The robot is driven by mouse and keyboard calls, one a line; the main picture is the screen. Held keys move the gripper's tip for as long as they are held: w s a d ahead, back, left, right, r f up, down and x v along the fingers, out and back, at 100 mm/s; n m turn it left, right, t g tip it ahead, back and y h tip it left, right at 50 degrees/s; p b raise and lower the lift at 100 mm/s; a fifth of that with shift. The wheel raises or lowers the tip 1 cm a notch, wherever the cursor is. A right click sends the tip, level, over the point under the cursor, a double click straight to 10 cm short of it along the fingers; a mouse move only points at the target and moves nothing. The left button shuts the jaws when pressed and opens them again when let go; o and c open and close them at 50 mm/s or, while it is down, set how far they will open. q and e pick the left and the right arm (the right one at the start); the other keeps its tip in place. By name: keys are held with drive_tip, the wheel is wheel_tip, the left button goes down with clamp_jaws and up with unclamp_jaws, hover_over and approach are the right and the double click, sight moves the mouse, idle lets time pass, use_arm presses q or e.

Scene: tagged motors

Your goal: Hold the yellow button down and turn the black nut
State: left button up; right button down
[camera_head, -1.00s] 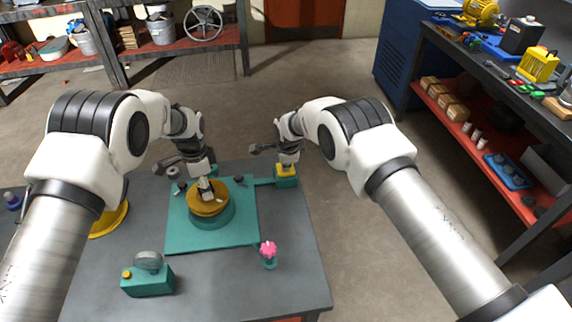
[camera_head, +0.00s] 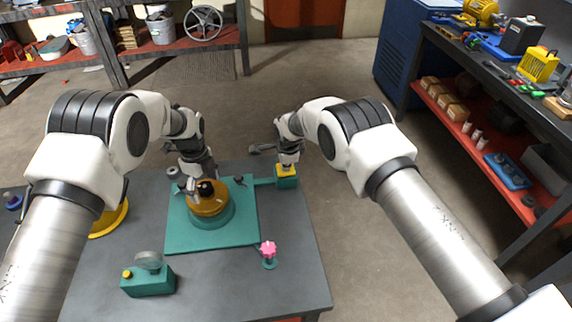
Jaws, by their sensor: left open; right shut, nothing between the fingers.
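The black nut (camera_head: 205,187) stands on top of the orange-brown disc (camera_head: 209,203), which sits on a round teal base on the teal plate. My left gripper (camera_head: 203,189) is open and points down at the nut, with a finger showing on its left side. Whether the fingers touch the nut is not clear. The yellow button (camera_head: 286,174) sits on a small teal box (camera_head: 287,183) at the plate's right. My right gripper (camera_head: 287,163) is shut and empty, its tip directly on or just above the button and hiding part of it.
A teal box with a gauge (camera_head: 148,281) stands front left on the grey table (camera_head: 225,285). A pink knob (camera_head: 268,249) stands front right of the teal plate (camera_head: 180,239). A yellow ring-shaped part (camera_head: 112,220) is at the left. The table's front middle is clear.

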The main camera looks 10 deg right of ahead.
use_arm(q)
drive_tip(key=m, duration=0.5)
drive_tip(key=shift+r, duration=0.15)
drive_tip(key=shift+c, duration=0.3)
